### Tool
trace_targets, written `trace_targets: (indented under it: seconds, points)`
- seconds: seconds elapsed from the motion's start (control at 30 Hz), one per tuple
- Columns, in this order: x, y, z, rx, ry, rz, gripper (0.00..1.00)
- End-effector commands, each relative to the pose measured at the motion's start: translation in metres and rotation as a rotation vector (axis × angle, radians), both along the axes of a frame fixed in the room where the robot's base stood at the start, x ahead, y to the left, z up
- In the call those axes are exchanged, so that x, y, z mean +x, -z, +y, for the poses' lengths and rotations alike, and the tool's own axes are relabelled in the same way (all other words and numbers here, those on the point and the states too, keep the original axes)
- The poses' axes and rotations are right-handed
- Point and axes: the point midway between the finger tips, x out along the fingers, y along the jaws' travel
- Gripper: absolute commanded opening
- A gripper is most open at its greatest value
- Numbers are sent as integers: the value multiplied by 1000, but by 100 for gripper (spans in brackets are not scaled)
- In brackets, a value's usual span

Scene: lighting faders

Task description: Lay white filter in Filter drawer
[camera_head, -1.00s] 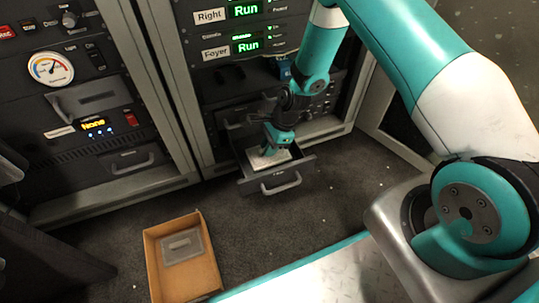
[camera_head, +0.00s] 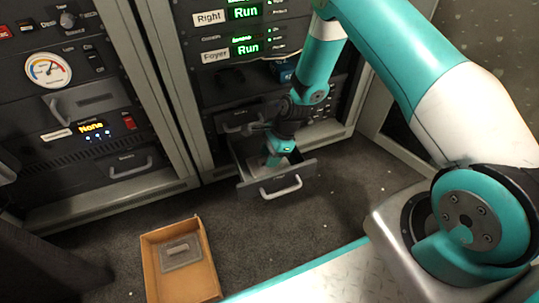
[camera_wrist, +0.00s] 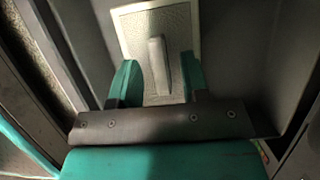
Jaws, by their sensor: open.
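The white filter (camera_wrist: 137,24) is a pale textured square plate with a raised bar handle. In the wrist view it lies inside the open Filter drawer (camera_wrist: 237,60), flat as far as I can see. My gripper (camera_wrist: 158,80) is open, with its teal fingers on either side of the handle and a gap visible beside it. In the head view my gripper (camera_head: 273,161) reaches down into the drawer (camera_head: 283,187), which is pulled out low in the right rack. The filter is mostly hidden there by the gripper and the drawer front.
A cardboard box (camera_head: 150,272) stands on the carpet at the left, with a grey plate with a handle (camera_head: 180,252) in it. The left rack (camera_head: 90,110) has closed drawers. Carpet in front of the open drawer is clear.

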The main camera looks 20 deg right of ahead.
Motion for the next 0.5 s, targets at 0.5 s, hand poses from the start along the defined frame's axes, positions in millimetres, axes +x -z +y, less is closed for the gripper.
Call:
trace_targets:
  seconds: [0.5]
  points:
    - [0, -98, -39, 0, 1, -1, 42]
